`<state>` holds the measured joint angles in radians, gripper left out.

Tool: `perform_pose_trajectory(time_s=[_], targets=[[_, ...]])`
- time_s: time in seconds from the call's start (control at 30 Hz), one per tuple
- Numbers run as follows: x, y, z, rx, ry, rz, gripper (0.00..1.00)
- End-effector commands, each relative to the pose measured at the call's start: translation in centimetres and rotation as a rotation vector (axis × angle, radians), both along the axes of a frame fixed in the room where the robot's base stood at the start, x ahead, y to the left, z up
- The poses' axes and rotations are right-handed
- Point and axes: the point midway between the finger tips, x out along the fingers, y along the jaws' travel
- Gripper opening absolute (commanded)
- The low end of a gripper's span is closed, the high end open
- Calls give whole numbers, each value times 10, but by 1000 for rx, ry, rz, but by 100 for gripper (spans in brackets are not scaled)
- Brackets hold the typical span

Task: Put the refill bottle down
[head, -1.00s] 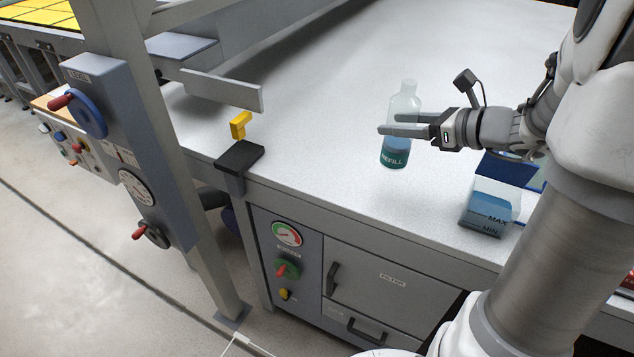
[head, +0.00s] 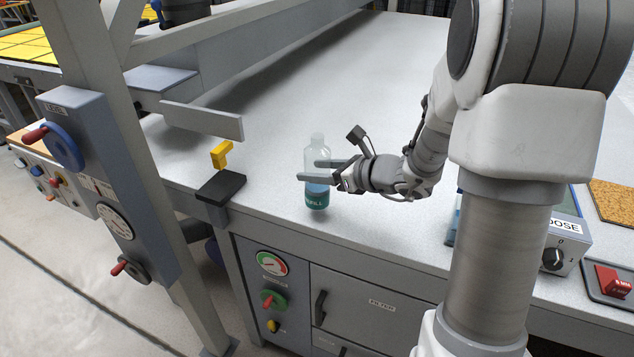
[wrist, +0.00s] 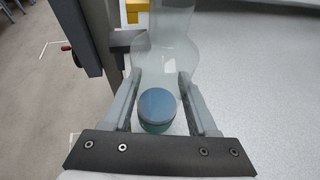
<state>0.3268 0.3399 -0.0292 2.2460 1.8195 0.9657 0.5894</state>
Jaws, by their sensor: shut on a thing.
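The refill bottle (head: 317,196) is clear, with blue-green liquid and a label low on its side. It stands upright over the white table top (head: 350,70), near the front edge; I cannot tell whether its base touches the table. My gripper (head: 316,171) is shut on the bottle, with a finger on either side of its body. The wrist view shows the clear bottle (wrist: 172,58) between the two fingers (wrist: 158,95), with its blue liquid seen low between them.
A black bracket (head: 221,187) with a yellow piece (head: 221,154) sits at the table edge, left of the bottle. A dosing box (head: 565,240) with a black knob and a red switch (head: 613,281) are at the right. The table behind the bottle is clear.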

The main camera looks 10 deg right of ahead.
Motion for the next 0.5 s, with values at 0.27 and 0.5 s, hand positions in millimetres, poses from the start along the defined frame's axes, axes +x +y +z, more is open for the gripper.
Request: perform_pose_trajectory(time_s=[0.27,0.5], targets=[[0,0,-30,1,1,-1,0],[0,0,-30,1,-1,0,0]])
